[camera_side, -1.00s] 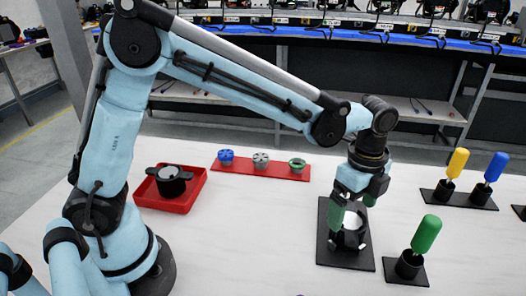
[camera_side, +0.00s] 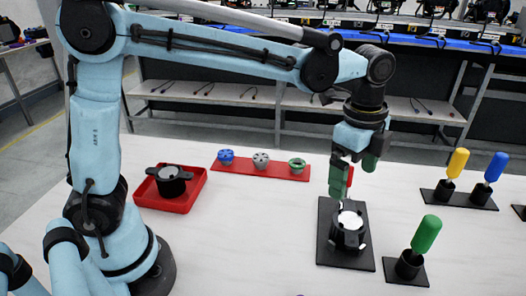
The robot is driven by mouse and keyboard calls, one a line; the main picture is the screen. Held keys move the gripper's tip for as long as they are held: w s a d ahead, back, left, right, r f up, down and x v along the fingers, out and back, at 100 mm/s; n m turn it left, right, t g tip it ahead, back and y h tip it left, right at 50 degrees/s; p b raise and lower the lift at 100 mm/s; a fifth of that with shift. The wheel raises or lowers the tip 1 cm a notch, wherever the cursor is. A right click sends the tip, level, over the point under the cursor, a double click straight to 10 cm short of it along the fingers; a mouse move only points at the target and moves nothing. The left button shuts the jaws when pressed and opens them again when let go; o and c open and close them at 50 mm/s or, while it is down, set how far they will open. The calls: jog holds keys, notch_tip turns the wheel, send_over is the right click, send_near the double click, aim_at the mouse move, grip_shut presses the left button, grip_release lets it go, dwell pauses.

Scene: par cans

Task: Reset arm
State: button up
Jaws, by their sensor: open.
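My gripper (camera_side: 354,184) is open and empty, pointing down with its green fingers above a black par can (camera_side: 349,231). The can has a pale round top and stands upright on a black plate (camera_side: 347,260). There is a gap between the fingertips and the can, though from this angle its size is hard to tell.
A red tray (camera_side: 197,190) at left holds a black pot-like part (camera_side: 172,181). A red strip (camera_side: 231,168) carries blue, grey and green caps. Green (camera_side: 426,234), yellow (camera_side: 457,162) and blue (camera_side: 496,167) handles stand upright in black holders at right. The front middle table is clear.

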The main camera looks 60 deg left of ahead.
jog(key=s+a+f+n+t, duration=0.1)
jog(key=s+a+n+t, duration=0.5)
jog(key=s+a+n, duration=0.5)
jog(key=a+n, duration=0.3)
jog(key=n, duration=0.2)
jog(key=shift+a+f+n+t, duration=0.3)
jog(key=shift+a+f, duration=0.05)
